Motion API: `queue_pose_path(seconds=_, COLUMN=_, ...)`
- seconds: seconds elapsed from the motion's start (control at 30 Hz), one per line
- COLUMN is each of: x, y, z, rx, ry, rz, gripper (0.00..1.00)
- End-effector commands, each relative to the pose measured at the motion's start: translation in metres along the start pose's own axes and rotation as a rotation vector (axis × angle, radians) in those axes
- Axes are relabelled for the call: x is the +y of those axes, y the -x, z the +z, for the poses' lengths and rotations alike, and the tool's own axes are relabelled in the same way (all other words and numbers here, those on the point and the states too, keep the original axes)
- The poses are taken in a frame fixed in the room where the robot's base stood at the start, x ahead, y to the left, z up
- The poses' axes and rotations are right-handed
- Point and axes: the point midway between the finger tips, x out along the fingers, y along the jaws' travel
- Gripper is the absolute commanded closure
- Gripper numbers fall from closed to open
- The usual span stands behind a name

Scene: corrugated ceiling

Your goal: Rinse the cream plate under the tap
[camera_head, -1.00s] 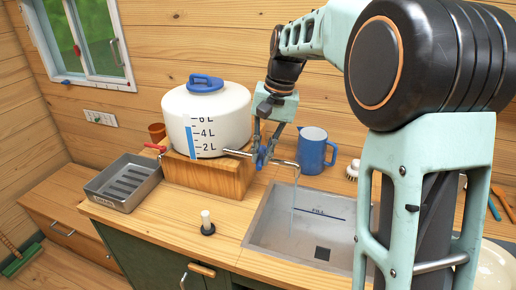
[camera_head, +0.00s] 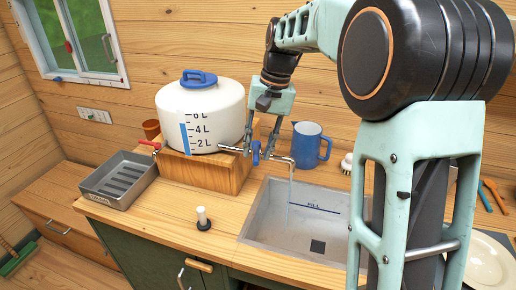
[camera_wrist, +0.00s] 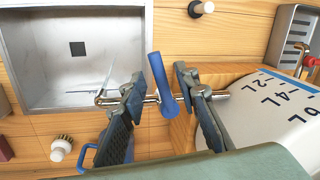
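The cream plate (camera_head: 488,262) lies on the counter at the lower right, partly hidden by my arm. The tap (camera_head: 280,158) sticks out from the white water tank. A thin stream of water (camera_head: 289,195) falls from its spout into the sink. My gripper (camera_head: 259,152) is open at the tap, empty, with its fingers on either side of the blue tap handle (camera_head: 256,153). In the wrist view the handle (camera_wrist: 160,84) stands between the two fingers, with gaps on both sides.
The metal sink (camera_head: 262,228) has a fill line and dark drain. The tank (camera_head: 200,115) sits on a wooden block. A blue mug (camera_head: 308,145) stands behind the sink. A plug (camera_head: 203,218) and grey tray (camera_head: 118,180) are left. A brush (camera_wrist: 61,148) shows in the wrist view.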

Motion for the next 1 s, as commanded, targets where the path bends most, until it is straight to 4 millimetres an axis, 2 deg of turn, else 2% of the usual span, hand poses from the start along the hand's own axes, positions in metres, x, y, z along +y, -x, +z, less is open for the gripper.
queue_pose_path(seconds=0.5, x=0.0, y=0.097, z=-0.001, rx=0.005, ry=-0.001, rz=0.0, gripper=0.71)
queue_pose_path(seconds=0.7, x=0.001, y=0.114, z=0.0, rx=0.002, ry=-0.001, rz=0.0, gripper=0.71)
queue_pose_path(seconds=1.0, x=0.001, y=0.116, z=0.0, rx=0.002, ry=-0.001, rz=0.0, gripper=0.71)
